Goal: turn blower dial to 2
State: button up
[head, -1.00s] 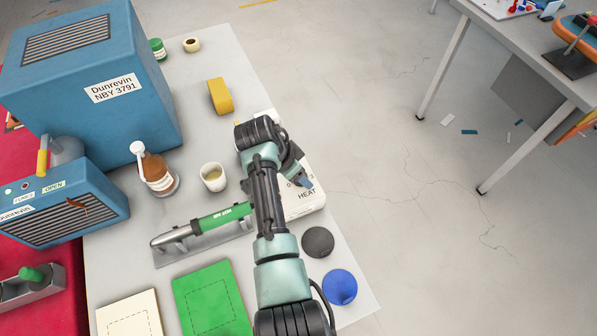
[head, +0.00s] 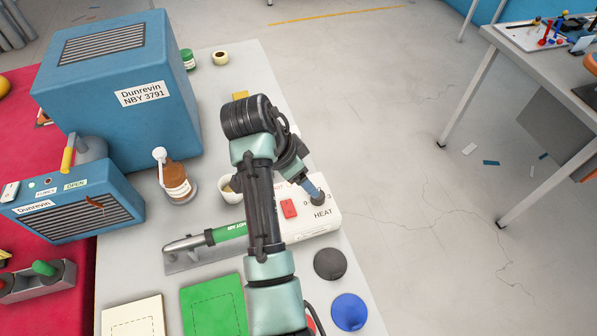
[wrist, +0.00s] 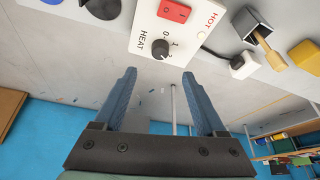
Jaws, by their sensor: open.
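The dial is a small black round knob (wrist: 160,49) on the white control box (wrist: 143,22), beside the printed word HEAT and several numbers. Which number it points to is too small to tell. In the head view the box (head: 330,222) lies near the table's right edge, and the dark knob (head: 319,200) shows partly behind my fingers. My gripper (wrist: 159,75) is open and empty. In the wrist view its two blue fingers stand either side of the knob's line, with the knob just beyond the tips, apart from them. In the head view my gripper (head: 314,190) is above the knob.
A red switch (head: 289,208) is on the same box, near the dial. A green-handled hot air tool (head: 228,232) lies on a holder to the left. A dark disc (head: 330,264) and a blue disc (head: 349,312) lie in front. Open floor is to the right.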

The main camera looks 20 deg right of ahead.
jog(key=shift+v, duration=1.2)
jog(key=w+a+r+n+t, duration=0.15)
jog(key=w+r+t, duration=0.25)
jog(key=r, duration=0.4)
jog(key=w+a+r+n+t, duration=0.1)
jog(key=w+r+n+t, duration=0.2)
jog(key=w+r+t, duration=0.35)
jog(key=s+a+r+n+t+y, duration=0.1)
jog(key=s+a+r+n+t, duration=0.15)
jog(key=r, duration=0.75)
jog(key=s+a+r+n+t, duration=0.15)
jog(key=r+t, duration=0.25)
jog(key=r, duration=0.6)
jog(key=s+a+r+n+t+y, duration=0.3)
jog(key=s+r+n+t, duration=0.3)
jog(key=s+r, duration=1.1)
notch_tip(320, 180, up, 2)
jog(key=a+t, duration=0.1)
jog(key=t, duration=0.2)
jog(key=shift+s+a+r, duration=0.2)
jog(key=shift+r, duration=0.05)
